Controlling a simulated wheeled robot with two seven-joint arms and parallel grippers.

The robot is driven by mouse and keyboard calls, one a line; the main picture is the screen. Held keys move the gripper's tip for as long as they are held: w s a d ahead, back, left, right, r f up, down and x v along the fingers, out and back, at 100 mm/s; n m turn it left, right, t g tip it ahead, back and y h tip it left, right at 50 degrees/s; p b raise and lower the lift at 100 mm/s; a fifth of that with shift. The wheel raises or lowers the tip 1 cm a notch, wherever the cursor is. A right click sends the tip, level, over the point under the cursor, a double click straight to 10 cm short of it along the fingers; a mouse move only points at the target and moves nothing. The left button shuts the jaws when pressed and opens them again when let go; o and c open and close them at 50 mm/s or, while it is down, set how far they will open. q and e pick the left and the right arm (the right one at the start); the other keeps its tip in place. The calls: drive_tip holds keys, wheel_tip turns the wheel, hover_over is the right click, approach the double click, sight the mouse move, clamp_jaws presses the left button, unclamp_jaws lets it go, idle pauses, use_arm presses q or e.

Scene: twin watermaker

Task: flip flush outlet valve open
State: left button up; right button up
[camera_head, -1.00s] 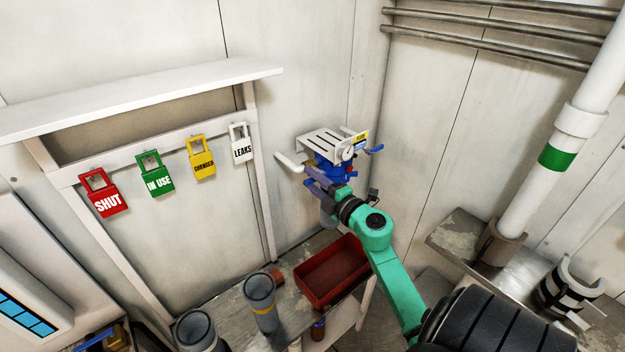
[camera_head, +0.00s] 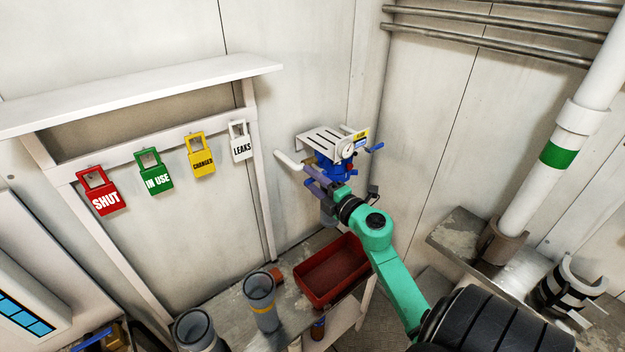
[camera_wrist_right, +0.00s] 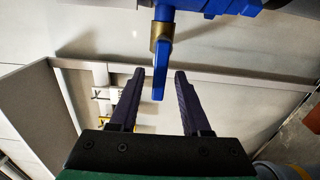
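A blue lever (camera_wrist_right: 160,68) on a brass valve body (camera_wrist_right: 160,34) hangs off a blue pipe (camera_wrist_right: 212,6) in the right wrist view. It points down in the picture, across the pipe's line. My right gripper (camera_wrist_right: 159,74) is open, one dark finger on each side of the lever, with visible gaps. In the head view my right gripper (camera_head: 317,184) is at the left side of the blue wall unit (camera_head: 332,165), and the lever is too small to make out there. I cannot read any label naming the flush outlet valve. My left gripper is not in view.
A white slotted plate (camera_head: 322,139) tops the unit, with a gauge (camera_head: 348,150) and a blue handle (camera_head: 375,147) at right. A red tray (camera_head: 326,270) and a grey cup (camera_head: 261,303) stand below. Tags, including a white one (camera_head: 240,142), hang on the left.

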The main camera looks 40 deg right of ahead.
drive_tip(key=shift+s, duration=0.1)
drive_tip(key=s+b, duration=0.4)
drive_tip(key=s, duration=1)
drive_tip(key=shift+s+a+b, duration=0.15)
drive_tip(key=shift+b, duration=0.15)
